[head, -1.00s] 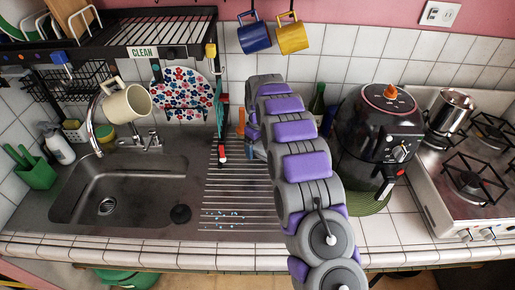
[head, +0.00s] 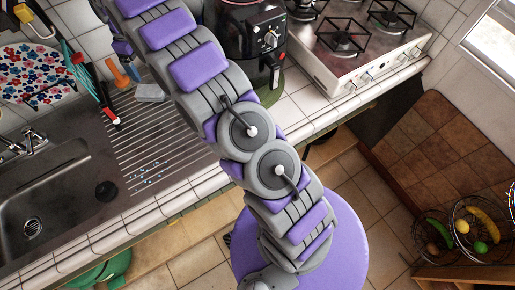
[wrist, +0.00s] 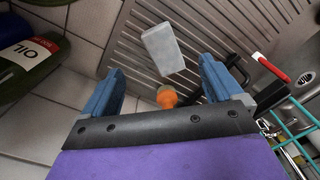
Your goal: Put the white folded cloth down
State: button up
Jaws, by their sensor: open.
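The white folded cloth (wrist: 163,48) shows in the wrist view as a small pale block on the ribbed metal drainboard, near its tiled edge. It also shows in the head view (head: 150,92), left of my arm. My gripper (wrist: 160,85) is open in the wrist view, with a blue finger on each side. The cloth lies beyond the fingertips and appears apart from both fingers. Nothing is held between them.
An orange-handled tool (head: 117,72) stands near the cloth. A green oil bottle (wrist: 30,55) is left of my gripper in the wrist view. A teal wire rack (wrist: 292,130) is at right. The drainboard's front (head: 160,150) has bare room, with small droplets.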

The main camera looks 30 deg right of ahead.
jog(key=s+d+r+m, duration=0.25)
jog(key=s+r, duration=0.25)
jog(key=s, duration=0.4)
jog(key=s+d+r+m, duration=0.1)
jog(key=s+d+r, duration=0.2)
jog(key=s+r, duration=0.35)
jog(key=s+d+f+m, duration=0.1)
jog(key=s+d, duration=0.1)
jog(key=s, duration=0.9)
jog(key=s+d+f+m+g, duration=0.1)
jog(key=s+d+f+m, duration=0.1)
jog(key=s, duration=1)
jog(key=s+d+f+m, duration=0.1)
jog(key=s+d+m, duration=0.1)
jog(key=s, duration=0.9)
jog(key=shift+s+d+f+g, duration=0.3)
jog(key=shift+s+d+f, duration=0.05)
jog(key=shift+d, duration=0.2)
jog(key=shift+a, duration=0.3)
jog(key=shift+d, duration=0.15)
jog(key=shift+w, duration=0.1)
